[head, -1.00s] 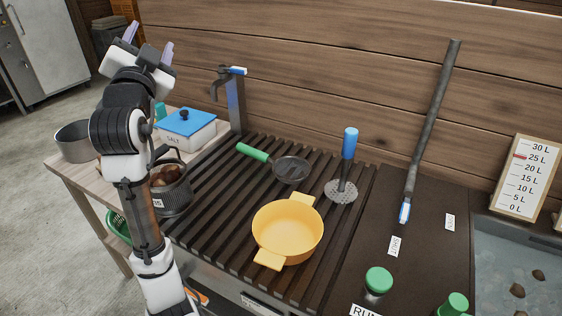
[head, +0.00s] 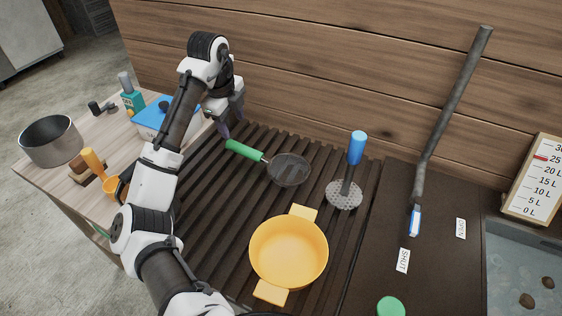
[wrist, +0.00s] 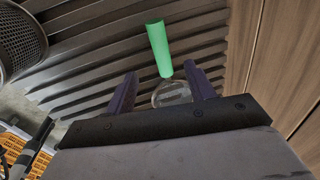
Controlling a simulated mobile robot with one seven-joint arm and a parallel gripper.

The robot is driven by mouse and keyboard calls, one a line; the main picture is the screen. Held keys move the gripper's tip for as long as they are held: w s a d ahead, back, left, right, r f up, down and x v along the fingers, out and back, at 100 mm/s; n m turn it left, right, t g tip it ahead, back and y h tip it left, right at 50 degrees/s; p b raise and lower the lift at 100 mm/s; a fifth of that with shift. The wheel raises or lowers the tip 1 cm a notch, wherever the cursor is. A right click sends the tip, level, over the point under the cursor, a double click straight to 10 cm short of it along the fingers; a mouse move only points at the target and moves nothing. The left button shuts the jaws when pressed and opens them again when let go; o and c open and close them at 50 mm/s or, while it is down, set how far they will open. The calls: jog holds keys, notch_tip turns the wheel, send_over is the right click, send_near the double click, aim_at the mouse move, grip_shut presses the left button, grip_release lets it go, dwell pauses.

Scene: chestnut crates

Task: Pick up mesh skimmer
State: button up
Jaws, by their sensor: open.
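The mesh skimmer (head: 289,169) lies on the dark slatted rack, its round mesh to the right and its green handle (head: 245,151) pointing up and left. My gripper (head: 225,126) is above and just left of the handle's end, open and empty. In the wrist view the green handle (wrist: 159,48) shows beyond my open gripper (wrist: 161,80), roughly in line with the gap between the fingers. Part of the mesh shows between the fingers, partly hidden by the gripper body. The fingers appear apart from the handle.
A yellow pot (head: 289,249) and an upright blue-handled masher (head: 356,150) stand on the slatted rack (head: 215,215). A blue-lidded box (head: 153,113) is partly behind my arm. A plank wall (head: 300,70) rises close behind. A grey lever (head: 450,110) stands at right.

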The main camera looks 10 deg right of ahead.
aim_at(241, 146)
jog(key=f, duration=0.4)
jog(key=d+f+p, duration=0.1)
jog(key=f, duration=0.1)
jog(key=shift+w+f, duration=0.4)
jog(key=shift+w+d+f+p, duration=0.15)
jog(key=shift+f+p, duration=0.25)
jog(key=shift+f, duration=0.55)
jog(key=shift+w+d+f+p, duration=0.15)
jog(key=shift+f+p, duration=0.25)
jog(key=shift+f, duration=0.55)
jog(key=shift+w+f+p, duration=0.25)
jog(key=shift+f+p, duration=0.15)
jog(key=shift+f, duration=0.55)
grip_shut()
